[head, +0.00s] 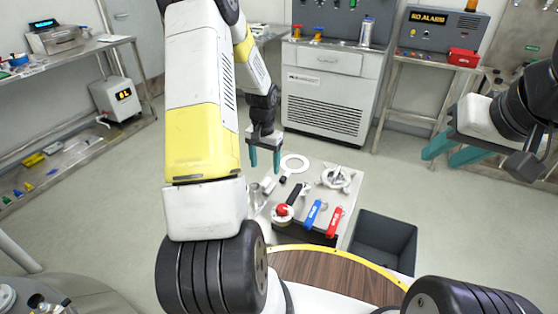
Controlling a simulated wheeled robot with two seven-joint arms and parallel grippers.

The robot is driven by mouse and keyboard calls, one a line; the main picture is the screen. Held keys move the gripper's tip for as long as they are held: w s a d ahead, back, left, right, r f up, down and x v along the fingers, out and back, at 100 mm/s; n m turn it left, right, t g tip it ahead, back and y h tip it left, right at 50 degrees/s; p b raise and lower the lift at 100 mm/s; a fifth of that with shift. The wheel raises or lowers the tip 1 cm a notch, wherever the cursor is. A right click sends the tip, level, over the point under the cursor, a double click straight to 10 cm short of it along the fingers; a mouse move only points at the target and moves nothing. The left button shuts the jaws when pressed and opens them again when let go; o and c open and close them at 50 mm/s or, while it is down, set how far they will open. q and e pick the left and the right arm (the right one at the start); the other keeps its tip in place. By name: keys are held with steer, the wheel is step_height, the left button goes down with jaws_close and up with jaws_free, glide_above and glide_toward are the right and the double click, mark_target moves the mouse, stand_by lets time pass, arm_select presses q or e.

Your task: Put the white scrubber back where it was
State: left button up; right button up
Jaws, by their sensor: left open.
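My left gripper (264,168) points down above the far left part of a small grey table (323,167). Its teal fingers are apart, with nothing visible between them. A white ring (295,164) lies on the table just right of the fingers. A white round piece (336,178) with a grey part on it lies further right. I cannot tell which item, if any, is the white scrubber. My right gripper (438,157) is in the air at the right, away from the table; its teal fingers look apart and empty.
The small table also holds a blue handle (312,214), a red handle (334,222), a red knob (282,210) and a clear container (267,186). A dark open bin (384,240) stands right of it. A white cabinet (328,95) stands behind, with clear floor between.

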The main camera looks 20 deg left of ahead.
arm_select(q)
steer(key=s+d+r+t, duration=0.1)
steer(key=s+d+r, duration=0.15)
steer(key=r, duration=0.55)
steer(key=s+d+r+t, duration=0.1)
steer(key=s+d+r, duration=0.15)
steer(key=r, duration=0.45)
steer(key=s+d+r+t, duration=0.15)
steer(key=s+r, duration=0.25)
steer(key=r, duration=0.4)
steer(key=s+d+r+t, duration=0.1)
steer(key=s+d+r, duration=0.1)
steer(key=s, duration=0.2)
steer(key=s+d+r+h, duration=0.1)
steer(key=s+d+r, duration=0.1)
steer(key=s, duration=0.3)
steer(key=s+d+r+n+t+h, duration=0.1)
steer(key=s+d+r, duration=0.1)
steer(key=s, duration=0.3)
steer(key=shift+d+r+t, duration=0.15)
steer(key=shift+r+t, duration=0.2)
steer(key=shift+r, duration=0.15)
steer(key=shift+c, duration=0.5)
